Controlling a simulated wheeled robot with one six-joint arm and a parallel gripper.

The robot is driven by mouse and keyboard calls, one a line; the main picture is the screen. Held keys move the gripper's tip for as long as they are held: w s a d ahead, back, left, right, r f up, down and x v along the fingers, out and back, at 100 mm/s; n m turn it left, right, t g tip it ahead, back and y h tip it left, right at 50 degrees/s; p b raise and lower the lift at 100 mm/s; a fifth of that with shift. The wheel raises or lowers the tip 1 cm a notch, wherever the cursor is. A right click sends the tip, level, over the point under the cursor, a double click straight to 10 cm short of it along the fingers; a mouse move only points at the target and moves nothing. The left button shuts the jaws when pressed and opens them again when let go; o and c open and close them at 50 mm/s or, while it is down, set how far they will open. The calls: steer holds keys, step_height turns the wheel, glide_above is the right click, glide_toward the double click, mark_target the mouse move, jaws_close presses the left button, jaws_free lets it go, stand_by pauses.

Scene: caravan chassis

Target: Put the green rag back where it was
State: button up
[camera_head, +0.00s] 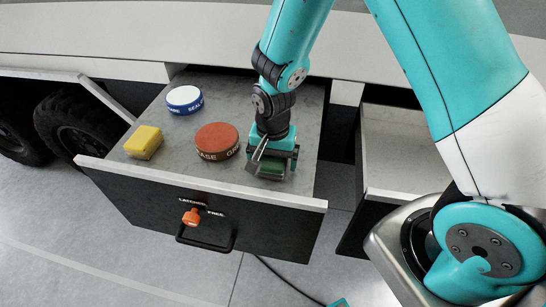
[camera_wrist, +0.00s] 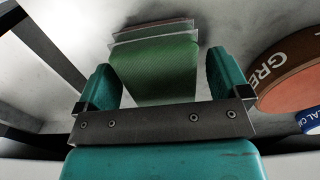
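The green rag (camera_head: 271,170) is a folded dark green piece under my gripper (camera_head: 272,158), at the right end of the pulled-out drawer (camera_head: 190,168). In the wrist view the rag (camera_wrist: 155,68) lies between the two teal fingers of my gripper (camera_wrist: 165,80), with pale layered edges at its far end. The fingers are spread, and a narrow gap shows between the rag and the right finger. The left finger is close to the rag's edge; whether it touches is unclear. My gripper hides part of the rag in the head view.
A yellow block (camera_head: 143,142), a white-and-blue round tin (camera_head: 184,99) and a brown-red round tin (camera_head: 217,141) stand left of my gripper. The brown-red tin is closest. An orange latch (camera_head: 191,217) is on the drawer front. Another open compartment (camera_head: 400,150) is at right.

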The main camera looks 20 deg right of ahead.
steer(key=shift+r, duration=0.1)
step_height(320, 180, up, 12)
steer(key=f+b, duration=0.1)
steer(key=b, duration=0.2)
steer(key=s+a+r+n+y, duration=0.2)
steer(key=s+r+n, duration=0.3)
steer(key=s+n, duration=0.2)
steer(key=s+a+r+n+y, duration=0.2)
steer(key=s+r+n, duration=0.3)
steer(key=s, duration=0.6)
steer(key=shift+a+n, duration=0.15)
steer(key=shift+n, duration=1.05)
steer(key=shift+s+r, duration=0.1)
